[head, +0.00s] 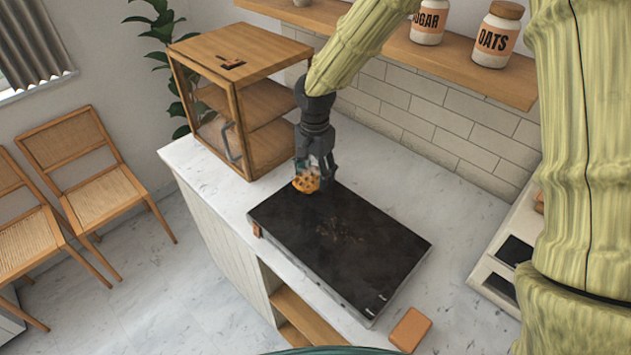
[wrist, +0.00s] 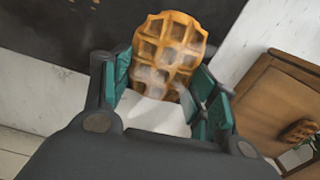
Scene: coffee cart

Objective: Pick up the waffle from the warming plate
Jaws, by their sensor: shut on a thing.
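The golden-brown waffle (head: 306,183) is at my gripper, over the back left corner of the black warming plate (head: 375,243). In the wrist view the waffle (wrist: 168,45) sits between the two green-padded fingers of my gripper (wrist: 160,92), with pale steam or haze over its lower part. My gripper (head: 316,172) points down and is shut on the waffle. The warming plate (wrist: 60,30) shows dark behind the waffle in the wrist view. Whether the waffle still touches the plate is hard to tell.
A wooden display cabinet (head: 240,55) with shelves stands left of my gripper. A brown block (head: 410,329) lies at the plate's front right. Jars of oats (head: 497,38) and sugar (head: 429,22) stand on a shelf above. Marble counter (head: 455,205) is clear right of the plate.

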